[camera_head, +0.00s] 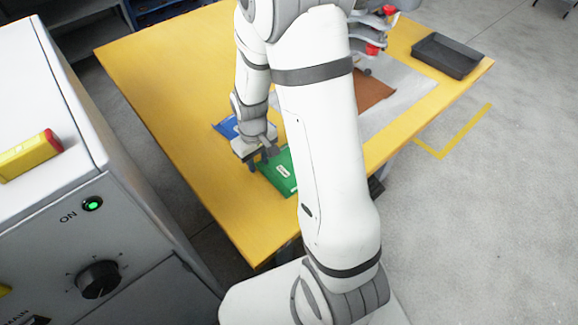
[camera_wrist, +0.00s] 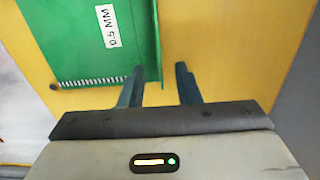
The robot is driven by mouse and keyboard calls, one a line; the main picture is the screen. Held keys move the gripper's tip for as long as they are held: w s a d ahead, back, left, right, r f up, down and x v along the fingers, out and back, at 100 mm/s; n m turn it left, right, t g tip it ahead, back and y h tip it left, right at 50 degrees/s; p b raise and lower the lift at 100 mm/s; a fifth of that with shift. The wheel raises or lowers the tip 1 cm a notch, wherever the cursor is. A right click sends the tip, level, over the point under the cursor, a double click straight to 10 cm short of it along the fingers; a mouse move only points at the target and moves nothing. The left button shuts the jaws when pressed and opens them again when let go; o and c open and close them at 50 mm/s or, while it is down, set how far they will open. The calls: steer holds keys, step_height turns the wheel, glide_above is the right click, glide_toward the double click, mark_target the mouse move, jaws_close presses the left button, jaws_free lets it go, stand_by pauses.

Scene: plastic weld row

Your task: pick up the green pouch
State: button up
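The green pouch (camera_head: 284,184) lies on the yellow table, partly hidden behind my arm in the head view. In the wrist view the pouch (camera_wrist: 75,50) fills the upper left and carries a white label reading "0.5 MM". My gripper (camera_head: 261,163) is at the pouch's left end in the head view. In the wrist view my gripper (camera_wrist: 160,72) has its two fingers apart, one on each side of the pouch's right edge. Whether either finger touches the pouch, I cannot tell.
The yellow table (camera_head: 160,75) is clear at left. A blue item (camera_head: 227,127) lies behind my gripper. A brown item (camera_head: 374,91) rests on a grey sheet (camera_head: 410,88), with a black tray (camera_head: 447,55) at right. A white machine (camera_head: 45,210) stands close at left.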

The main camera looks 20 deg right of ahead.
steer(key=shift+f, duration=0.65)
steer(key=shift+c, duration=0.5)
jaws_close()
